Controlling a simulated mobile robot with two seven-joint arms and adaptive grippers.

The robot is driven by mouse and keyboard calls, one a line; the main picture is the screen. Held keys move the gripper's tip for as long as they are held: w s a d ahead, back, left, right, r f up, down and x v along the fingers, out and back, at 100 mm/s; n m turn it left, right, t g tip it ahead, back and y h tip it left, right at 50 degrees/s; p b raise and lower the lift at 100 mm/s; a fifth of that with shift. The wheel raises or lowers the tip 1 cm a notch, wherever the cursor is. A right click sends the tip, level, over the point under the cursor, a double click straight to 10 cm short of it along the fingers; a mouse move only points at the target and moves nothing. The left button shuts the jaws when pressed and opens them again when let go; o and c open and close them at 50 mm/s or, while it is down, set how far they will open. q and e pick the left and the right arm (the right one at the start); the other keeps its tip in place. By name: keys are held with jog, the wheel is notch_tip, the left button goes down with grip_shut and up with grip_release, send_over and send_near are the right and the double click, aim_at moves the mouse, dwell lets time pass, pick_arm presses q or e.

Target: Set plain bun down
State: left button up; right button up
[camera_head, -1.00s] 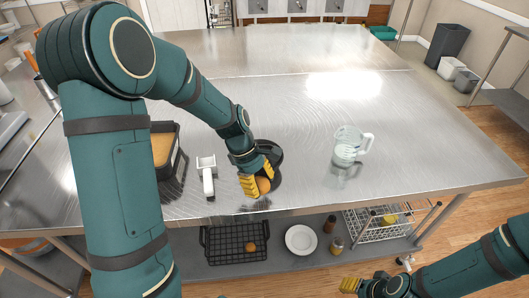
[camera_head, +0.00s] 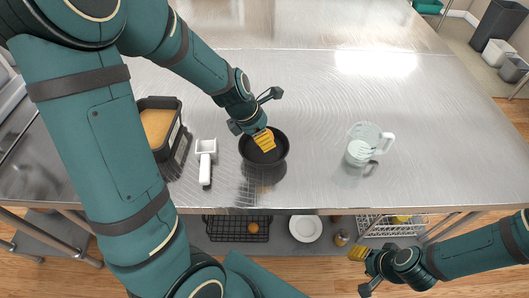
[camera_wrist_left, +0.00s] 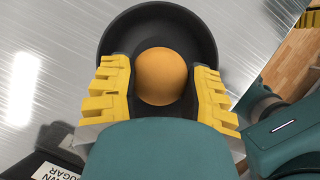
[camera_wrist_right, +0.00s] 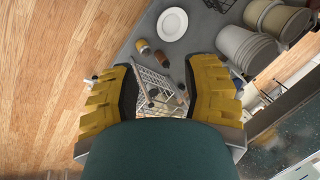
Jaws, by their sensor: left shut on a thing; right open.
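The plain bun (camera_wrist_left: 160,76) is round and orange-brown, between the yellow fingers of my left gripper (camera_wrist_left: 162,92) in the left wrist view. The dark round bowl (camera_wrist_left: 203,38) is behind it in that view; I cannot tell if the bun touches its bottom. In the head view my left gripper (camera_head: 264,140) is over the bowl (camera_head: 279,157), and the bun is hidden. My right gripper (camera_head: 357,254) is open and empty, low in front of the table; its spread fingers show in the right wrist view (camera_wrist_right: 160,95).
A clear glass jug (camera_head: 362,150) stands right of the bowl. A white scoop (camera_head: 205,160) and a black container (camera_head: 165,103) stand left of it. On the lower shelf are a wire basket (camera_head: 225,235) with a round brown item, a white plate (camera_head: 305,228) and a wire rack (camera_head: 380,228).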

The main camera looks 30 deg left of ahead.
aim_at(267, 155)
pick_arm(q)
notch_tip(267, 155, down, 6)
jog(key=b, duration=0.3)
jog(key=shift+f, duration=0.25)
jog(key=shift+r, duration=0.15)
pick_arm(e)
jog(key=f, duration=0.1)
jog(key=s+f, duration=0.1)
jog(key=f, duration=0.1)
jog(key=shift+s+a+f, duration=0.1)
jog(key=shift+f, duration=0.15)
pick_arm(q)
jog(key=o, duration=1.1)
jog(key=shift+s, duration=0.1)
jog(key=p+v, duration=0.6)
jog(key=v, duration=0.6)
pick_arm(e)
jog(key=r, duration=0.2)
jog(key=w+r, duration=0.2)
jog(key=r, duration=0.1)
jog(key=shift+d+r, duration=0.2)
jog(key=shift+r, duration=0.1)
